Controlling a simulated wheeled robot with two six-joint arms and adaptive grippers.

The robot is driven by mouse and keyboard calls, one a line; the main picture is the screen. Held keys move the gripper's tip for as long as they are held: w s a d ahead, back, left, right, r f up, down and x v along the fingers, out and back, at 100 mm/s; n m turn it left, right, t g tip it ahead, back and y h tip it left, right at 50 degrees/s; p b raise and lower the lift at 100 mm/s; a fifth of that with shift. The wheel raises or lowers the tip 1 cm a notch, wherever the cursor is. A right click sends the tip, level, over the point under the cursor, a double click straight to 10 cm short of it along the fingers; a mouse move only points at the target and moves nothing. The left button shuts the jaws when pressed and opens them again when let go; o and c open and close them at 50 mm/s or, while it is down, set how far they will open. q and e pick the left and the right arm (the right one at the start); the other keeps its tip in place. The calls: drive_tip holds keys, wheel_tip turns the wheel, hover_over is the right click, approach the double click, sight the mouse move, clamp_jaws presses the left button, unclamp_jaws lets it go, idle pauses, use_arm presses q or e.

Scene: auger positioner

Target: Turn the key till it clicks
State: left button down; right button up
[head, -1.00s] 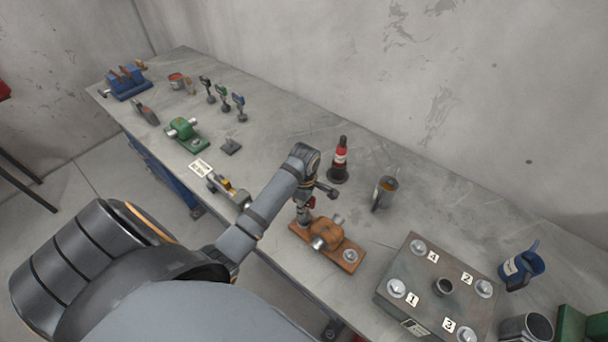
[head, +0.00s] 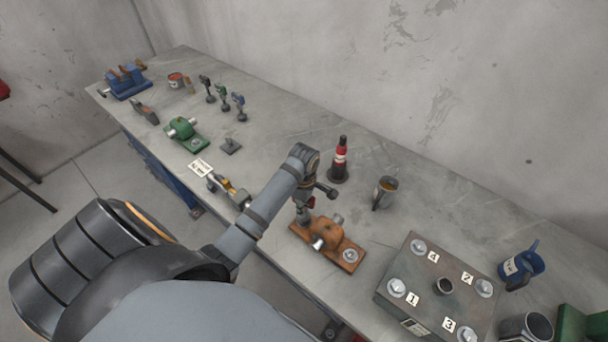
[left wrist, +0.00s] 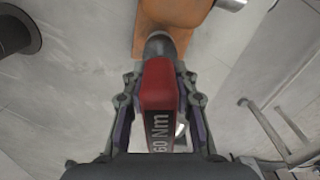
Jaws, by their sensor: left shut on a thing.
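My left gripper (head: 303,205) is shut on the red handle of the key (left wrist: 158,92), which reads "60 Nm" in the left wrist view. The dark lower end of the key reaches down to the left end of the base of the orange machine (head: 324,233). The orange base also shows in the left wrist view (left wrist: 175,12). The bolt under the key is hidden, so I cannot tell how it is seated. A bare bolt (head: 350,255) shows at the base's right end. My right gripper is not in view.
A steel block (head: 425,262) with numbered bolts is to the right. Several upright tools (head: 223,98) and a green machine (head: 184,133) stand at the left.

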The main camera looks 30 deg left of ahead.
use_arm(q)
drive_tip(key=shift+f, duration=0.75)
idle(0.6)
drive_tip(key=c, duration=1.6)
unclamp_jaws()
clamp_jaws()
